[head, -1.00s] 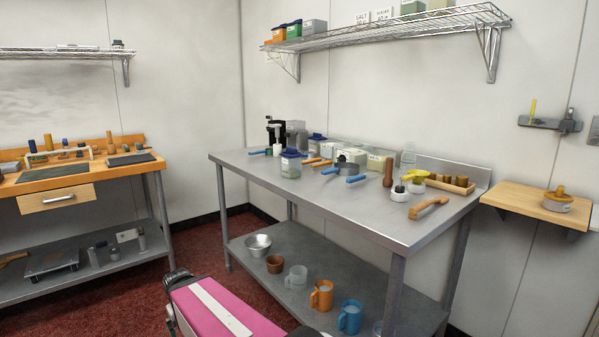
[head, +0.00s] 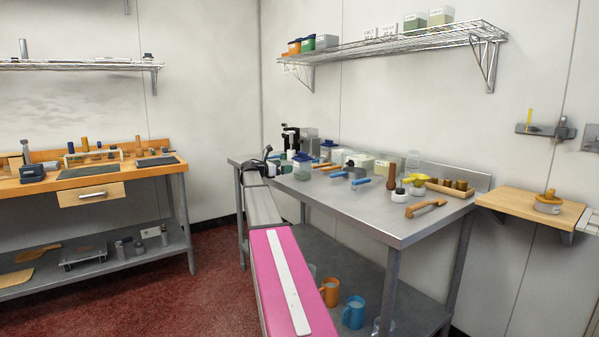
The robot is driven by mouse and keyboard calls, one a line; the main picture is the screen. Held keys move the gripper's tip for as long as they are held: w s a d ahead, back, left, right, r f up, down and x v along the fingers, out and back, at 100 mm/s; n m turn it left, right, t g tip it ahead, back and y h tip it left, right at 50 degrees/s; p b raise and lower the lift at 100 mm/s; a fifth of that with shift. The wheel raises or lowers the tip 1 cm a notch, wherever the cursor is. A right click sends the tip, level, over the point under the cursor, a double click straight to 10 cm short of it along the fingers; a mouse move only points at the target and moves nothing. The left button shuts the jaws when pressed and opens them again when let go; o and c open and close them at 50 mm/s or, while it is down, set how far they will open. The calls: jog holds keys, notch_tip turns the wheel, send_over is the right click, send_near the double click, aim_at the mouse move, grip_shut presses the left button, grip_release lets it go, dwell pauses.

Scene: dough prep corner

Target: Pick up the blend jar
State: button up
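A clear jar with a dark blue lid (head: 302,169) stands upright near the left end of the steel table (head: 375,222). A second blue-lidded container (head: 327,150) is behind it to the right. No readable label shows which is the blend jar. My gripper (head: 275,165) is at the left end of the table, just left of the front jar. It is small and dark here, and I cannot tell whether its fingers are open or touch the jar.
Close right of the jar are blue-handled tools (head: 359,179) and pale boxes (head: 358,160). A coffee-machine-like appliance (head: 305,140) stands behind. A wire shelf (head: 410,45) hangs above.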

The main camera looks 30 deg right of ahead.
aim_at(296, 161)
jog(key=shift+w+d+r, duration=0.35)
jog(key=shift+d+r, duration=0.15)
jog(key=shift+r, duration=0.1)
jog(key=shift+d+r, duration=0.1)
jog(key=shift+d, duration=0.25)
jog(key=d, duration=0.6)
jog(key=w+d, duration=0.1)
jog(key=d, duration=0.2)
jog(key=shift+d+f, duration=0.3)
jog(key=shift+d, duration=0.1)
jog(key=c, duration=0.9)
jog(key=shift+r, duration=0.2)
